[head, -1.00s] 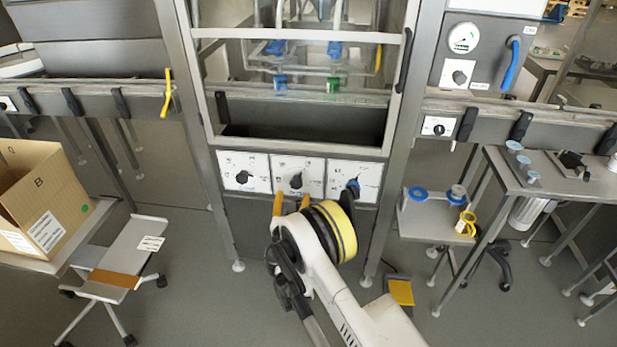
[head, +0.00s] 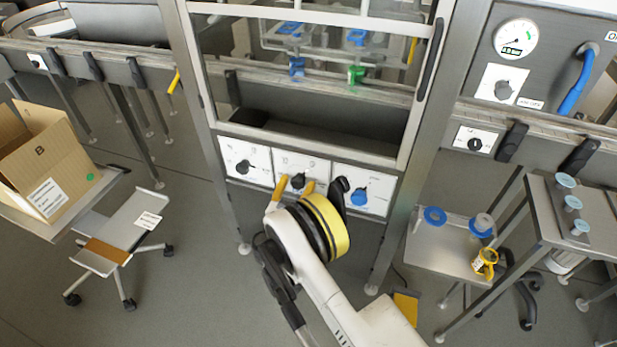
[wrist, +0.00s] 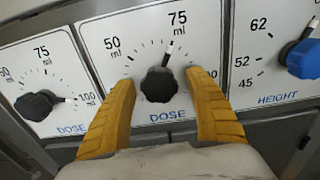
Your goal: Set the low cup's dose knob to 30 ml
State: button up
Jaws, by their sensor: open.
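Three white dial plates sit in a row on the machine front. The middle plate carries a black DOSE knob (wrist: 159,84), also in the head view (head: 297,182); its pointer stands just short of the 75 ml mark. The left plate has another black DOSE knob (wrist: 37,104), pointing near 100 ml. The right plate has a blue HEIGHT knob (wrist: 303,58). My gripper (wrist: 160,79) is open, its yellow fingers on either side of the middle knob with gaps showing. No 30 label is readable, and no plate visibly names the low cup.
Above the dials is a framed cabinet with blue nozzles (head: 297,66) and a green one (head: 356,75). A cardboard box (head: 42,165) stands at left.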

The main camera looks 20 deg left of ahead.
dwell(0.3)
jog(key=c, duration=1.2)
jog(key=shift+n, duration=0.3)
